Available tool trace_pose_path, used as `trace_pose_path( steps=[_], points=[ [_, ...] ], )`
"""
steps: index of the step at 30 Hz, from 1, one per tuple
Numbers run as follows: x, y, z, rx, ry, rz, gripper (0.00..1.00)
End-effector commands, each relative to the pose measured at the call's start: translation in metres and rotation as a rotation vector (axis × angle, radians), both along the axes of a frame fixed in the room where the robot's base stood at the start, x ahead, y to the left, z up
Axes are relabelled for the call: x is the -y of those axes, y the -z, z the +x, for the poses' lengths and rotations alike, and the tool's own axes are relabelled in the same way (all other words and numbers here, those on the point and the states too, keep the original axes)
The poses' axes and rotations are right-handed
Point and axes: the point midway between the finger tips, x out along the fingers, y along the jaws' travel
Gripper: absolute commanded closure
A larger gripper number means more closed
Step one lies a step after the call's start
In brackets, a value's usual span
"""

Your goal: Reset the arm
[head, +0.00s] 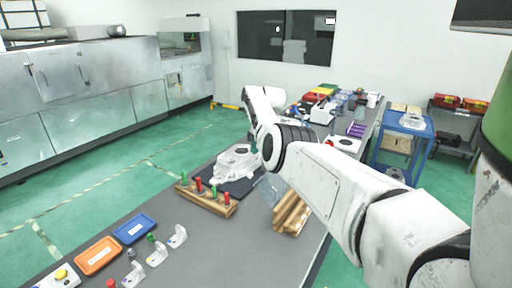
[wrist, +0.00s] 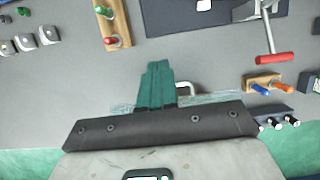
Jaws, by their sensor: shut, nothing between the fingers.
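My arm reaches in from the right over the grey workbench (head: 150,238) in the head view, bent at the elbow. In the wrist view my gripper (wrist: 157,66) shows as teal fingers pressed together, shut and empty, above bare grey bench. In the head view the arm largely hides the gripper, so its fingers are not clear there. A white casting (head: 238,160) sits on a dark mat (head: 236,188) near the arm's far end.
A wooden rack (head: 208,197) holds red and green handled pieces. An orange tray (head: 98,256) and a blue tray (head: 134,229) lie nearer. In the wrist view, a red-handled tool (wrist: 272,59) and a wooden block (wrist: 262,83) are at right. A blue cart (head: 405,130) stands beyond.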

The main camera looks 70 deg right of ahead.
Motion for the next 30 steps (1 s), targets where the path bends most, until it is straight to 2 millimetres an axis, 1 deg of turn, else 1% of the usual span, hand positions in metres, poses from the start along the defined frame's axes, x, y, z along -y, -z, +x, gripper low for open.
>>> trace_pose_path(
  steps=[1, 3, 11, 14, 17, 20, 21, 23, 24, 26, 27, 29, 30],
  points=[
    [0.000, -0.006, 0.000, 0.000, 0.000, 0.001, 1.00],
    [-0.001, -0.008, 0.000, -0.001, -0.001, 0.001, 1.00],
    [-0.001, -0.007, 0.000, -0.001, -0.003, 0.000, 1.00],
    [-0.007, 0.001, 0.005, -0.007, -0.041, -0.012, 1.00],
    [-0.024, 0.022, 0.019, -0.023, -0.153, -0.052, 1.00],
    [-0.054, 0.052, 0.038, -0.048, -0.344, -0.122, 1.00],
    [-0.068, 0.064, 0.045, -0.059, -0.432, -0.154, 1.00],
    [-0.092, 0.082, 0.055, -0.077, -0.570, -0.205, 1.00],
    [-0.108, 0.093, 0.061, -0.088, -0.662, -0.239, 1.00],
    [-0.134, 0.109, 0.067, -0.103, -0.802, -0.288, 1.00],
    [-0.152, 0.118, 0.071, -0.114, -0.897, -0.322, 1.00],
    [-0.180, 0.132, 0.074, -0.130, -1.040, -0.373, 1.00],
    [-0.199, 0.140, 0.075, -0.138, -1.137, -0.406, 1.00]
  ],
)
